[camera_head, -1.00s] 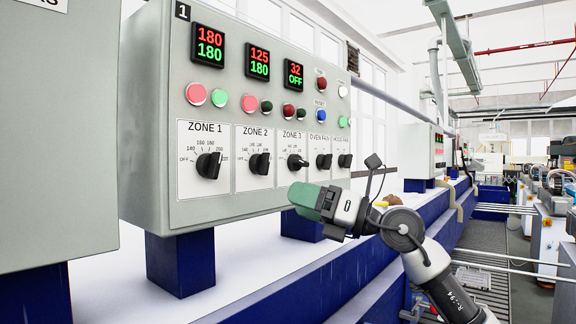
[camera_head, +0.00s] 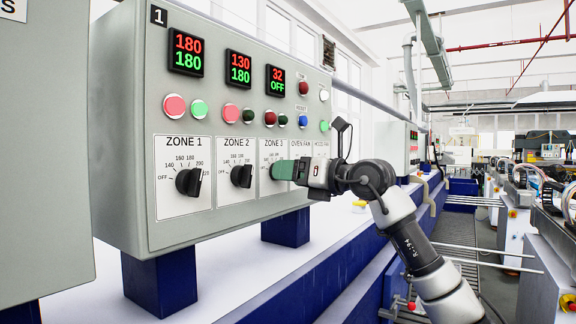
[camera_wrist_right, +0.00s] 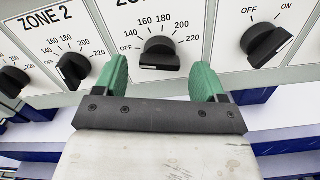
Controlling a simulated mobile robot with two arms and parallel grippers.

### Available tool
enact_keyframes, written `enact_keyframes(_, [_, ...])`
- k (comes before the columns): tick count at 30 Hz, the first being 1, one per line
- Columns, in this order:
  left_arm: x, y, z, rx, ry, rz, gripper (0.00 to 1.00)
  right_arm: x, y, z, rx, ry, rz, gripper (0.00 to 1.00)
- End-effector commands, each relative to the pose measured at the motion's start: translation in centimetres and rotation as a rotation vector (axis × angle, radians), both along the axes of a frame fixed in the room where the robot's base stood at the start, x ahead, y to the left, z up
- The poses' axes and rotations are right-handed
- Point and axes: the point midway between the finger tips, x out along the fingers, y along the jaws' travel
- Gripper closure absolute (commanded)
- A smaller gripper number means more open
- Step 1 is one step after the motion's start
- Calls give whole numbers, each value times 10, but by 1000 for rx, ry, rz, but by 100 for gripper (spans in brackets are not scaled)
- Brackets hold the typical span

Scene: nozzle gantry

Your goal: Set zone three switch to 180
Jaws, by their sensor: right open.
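The zone three switch is a black rotary knob (camera_wrist_right: 160,54) in the right wrist view, on a white dial plate marked OFF, 140, 160, 180, 200 and 220. The zone three display (camera_head: 276,80) reads 32 over OFF. My right gripper (camera_head: 276,170) has green fingers, open and empty. In the wrist view the fingers (camera_wrist_right: 162,72) are apart, left and right just below the knob; contact cannot be told. My left gripper is not in view.
The zone 1 knob (camera_head: 188,182) and zone 2 knob (camera_head: 241,175) sit to the left on the grey panel (camera_head: 125,110). The fan switch (camera_wrist_right: 269,45) is close to the right finger. Round buttons (camera_head: 174,107) line the panel above the dials.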

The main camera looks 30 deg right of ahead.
Motion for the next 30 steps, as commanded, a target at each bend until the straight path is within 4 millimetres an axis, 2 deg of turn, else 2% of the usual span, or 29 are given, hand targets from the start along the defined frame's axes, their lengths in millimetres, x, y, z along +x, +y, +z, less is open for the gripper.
enact_keyframes(4, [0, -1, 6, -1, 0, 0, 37, 11, 5, 1, 1, -1, 1, 29])
enact_keyframes(13, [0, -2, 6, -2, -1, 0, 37, 13, 5, -1, -1, -1, 0, 29])
enact_keyframes(23, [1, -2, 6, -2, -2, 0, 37, 12, 5, 0, 0, -1, 1, 78])
enact_keyframes(30, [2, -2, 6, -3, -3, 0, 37, 12, 5, 0, 17, 6, 0, 78])
